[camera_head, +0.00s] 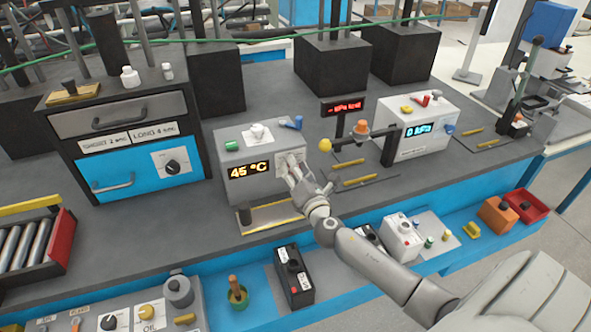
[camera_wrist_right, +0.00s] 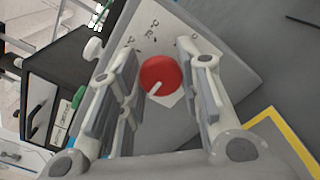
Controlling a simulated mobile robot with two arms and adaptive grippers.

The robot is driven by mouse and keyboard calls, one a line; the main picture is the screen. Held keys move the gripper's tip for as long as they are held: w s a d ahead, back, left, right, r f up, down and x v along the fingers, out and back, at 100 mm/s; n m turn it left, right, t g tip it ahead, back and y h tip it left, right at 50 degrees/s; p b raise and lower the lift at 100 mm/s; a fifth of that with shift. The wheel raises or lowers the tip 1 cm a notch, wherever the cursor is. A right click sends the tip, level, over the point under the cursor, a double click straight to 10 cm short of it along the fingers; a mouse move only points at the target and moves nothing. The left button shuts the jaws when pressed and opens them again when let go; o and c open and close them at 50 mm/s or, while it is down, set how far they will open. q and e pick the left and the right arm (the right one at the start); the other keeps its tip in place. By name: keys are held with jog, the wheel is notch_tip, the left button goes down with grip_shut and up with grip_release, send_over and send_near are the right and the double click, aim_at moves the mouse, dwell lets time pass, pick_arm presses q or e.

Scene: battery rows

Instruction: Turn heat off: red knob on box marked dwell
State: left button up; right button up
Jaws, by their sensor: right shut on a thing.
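The white box (camera_head: 262,151) with an amber "45 °C" display (camera_head: 248,170) stands on the grey bench in the head view. The red knob (camera_wrist_right: 160,75) shows in the right wrist view on the box's pale face (camera_wrist_right: 148,38), with a white pointer line toward the lower left. My right gripper (camera_head: 289,168) is at the right part of the box's front. The hand hides the knob in the head view. I cannot read a dwell marking. My left gripper is not in view.
A black cabinet (camera_head: 68,151) with a grey and a blue drawer stands left of the box. A second white box (camera_head: 430,115) showing "0 kPa" and a stand with a yellow ball (camera_head: 324,145) are to the right. A lower blue shelf (camera_head: 265,318) holds several small items.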

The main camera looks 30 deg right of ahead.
dwell(0.3)
jog(key=o, duration=1)
jog(key=v, duration=1.2)
jog(key=shift+d, duration=0.1)
